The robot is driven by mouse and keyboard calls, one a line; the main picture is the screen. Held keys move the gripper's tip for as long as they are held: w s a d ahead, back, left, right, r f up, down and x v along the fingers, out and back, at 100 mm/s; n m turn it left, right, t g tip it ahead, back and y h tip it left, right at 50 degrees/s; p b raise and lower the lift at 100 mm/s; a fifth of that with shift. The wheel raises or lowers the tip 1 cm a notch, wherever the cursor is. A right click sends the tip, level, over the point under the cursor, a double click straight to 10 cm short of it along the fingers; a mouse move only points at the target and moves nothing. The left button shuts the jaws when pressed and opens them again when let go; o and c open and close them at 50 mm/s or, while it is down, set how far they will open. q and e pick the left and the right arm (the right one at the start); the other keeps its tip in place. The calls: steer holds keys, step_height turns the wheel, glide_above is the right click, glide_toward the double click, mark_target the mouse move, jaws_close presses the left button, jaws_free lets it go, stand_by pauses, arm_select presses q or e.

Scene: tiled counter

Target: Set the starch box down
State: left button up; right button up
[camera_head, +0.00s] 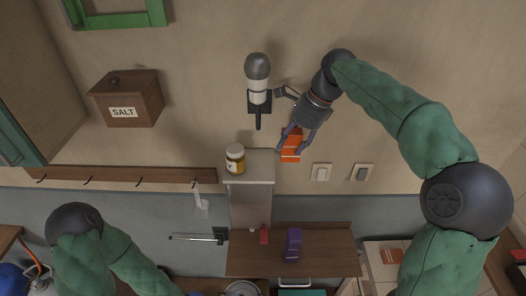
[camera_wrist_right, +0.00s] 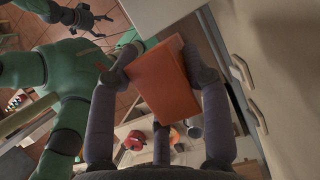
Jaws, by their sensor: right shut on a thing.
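The starch box (camera_head: 291,144), an orange carton, is held up in front of the beige wall, right of the jar. My right gripper (camera_head: 296,142) is shut on it, with fingers on both sides. In the right wrist view the box (camera_wrist_right: 165,80) sits tilted between the fingers, and its label is not readable. My left arm comes in at the lower left of the head view, with its gripper out of frame. The left gripper (camera_wrist_right: 97,22) shows small at the top left of the right wrist view, empty with its fingers apart.
A yellow jar (camera_head: 235,158) stands on a narrow raised ledge (camera_head: 262,166) just left of the box. Below, a purple box (camera_head: 293,244) and a small red item (camera_head: 264,234) stand on a brown shelf (camera_head: 330,250). A wooden salt box (camera_head: 127,98) hangs at left.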

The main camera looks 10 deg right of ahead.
steer(key=a+f, duration=0.1)
steer(key=a, duration=0.1)
steer(key=w+a+f+p, duration=0.1)
steer(key=a+f, duration=0.1)
steer(key=a, duration=0.1)
steer(key=w+a+f, duration=0.1)
steer(key=a, duration=0.1)
steer(key=shift+a+f, duration=0.25)
steer(key=shift+f, duration=0.05)
steer(key=shift+s+d+f, duration=0.1)
steer(key=shift+f, duration=0.05)
steer(key=o, duration=1.4)
steer(key=shift+c, duration=0.2)
